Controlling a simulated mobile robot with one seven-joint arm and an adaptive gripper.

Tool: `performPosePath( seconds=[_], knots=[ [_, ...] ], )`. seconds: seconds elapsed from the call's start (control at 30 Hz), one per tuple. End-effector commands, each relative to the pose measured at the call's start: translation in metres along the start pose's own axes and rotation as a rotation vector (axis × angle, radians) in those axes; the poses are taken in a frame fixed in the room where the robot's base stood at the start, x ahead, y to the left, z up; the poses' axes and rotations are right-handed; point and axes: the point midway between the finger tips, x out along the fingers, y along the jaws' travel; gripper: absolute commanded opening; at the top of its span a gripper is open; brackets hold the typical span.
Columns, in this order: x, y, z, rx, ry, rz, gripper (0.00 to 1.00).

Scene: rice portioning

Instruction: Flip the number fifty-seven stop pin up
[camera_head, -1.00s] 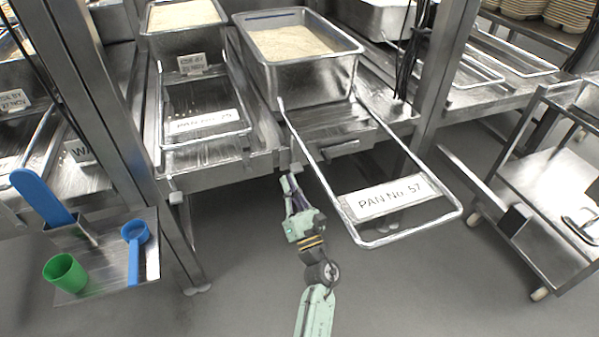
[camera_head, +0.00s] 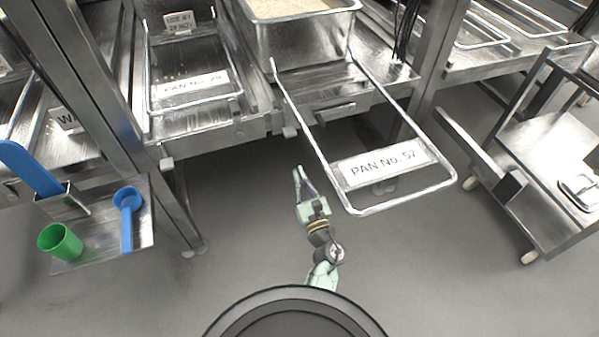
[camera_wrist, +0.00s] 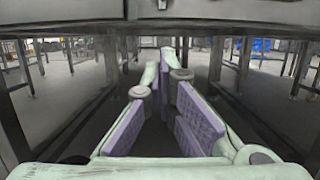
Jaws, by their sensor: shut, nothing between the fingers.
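The pull-out frame labelled PAN No. 57 (camera_head: 455,184) extends toward me from its bay, with the metal pan (camera_head: 300,42) at its rear. A small grey block (camera_head: 290,131) sits on the bay's front edge, left of the frame; it looks like the stop pin, but whether it is up or down I cannot tell. My gripper (camera_head: 299,170) is below and in front of this block, apart from it, left of the frame. In the wrist view my gripper (camera_wrist: 161,66) has its fingertips together and empty. A small block (camera_wrist: 163,4) shows at the shelf edge above them.
The PAN No. 29 frame (camera_head: 240,95) is in the left bay. A shelf (camera_head: 90,255) with a green cup (camera_head: 60,242) and blue scoop (camera_head: 127,215) stands left. A metal cart (camera_head: 550,190) stands right. The floor between is clear.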

Motion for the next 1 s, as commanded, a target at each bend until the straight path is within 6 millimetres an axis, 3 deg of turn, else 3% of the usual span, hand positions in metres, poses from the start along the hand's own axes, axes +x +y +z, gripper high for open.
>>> performPosePath(
  seconds=[0.33, 0.4, 0.6, 1.0],
  knots=[
    [0.076, -0.001, 0.003, -0.002, 0.001, 0.003, 0.00],
    [0.077, -0.002, 0.021, -0.001, 0.000, -0.004, 0.00],
    [0.081, -0.001, 0.037, 0.000, 0.000, -0.002, 0.00],
    [0.081, -0.001, 0.039, 0.001, 0.000, -0.001, 0.00]
  ],
)
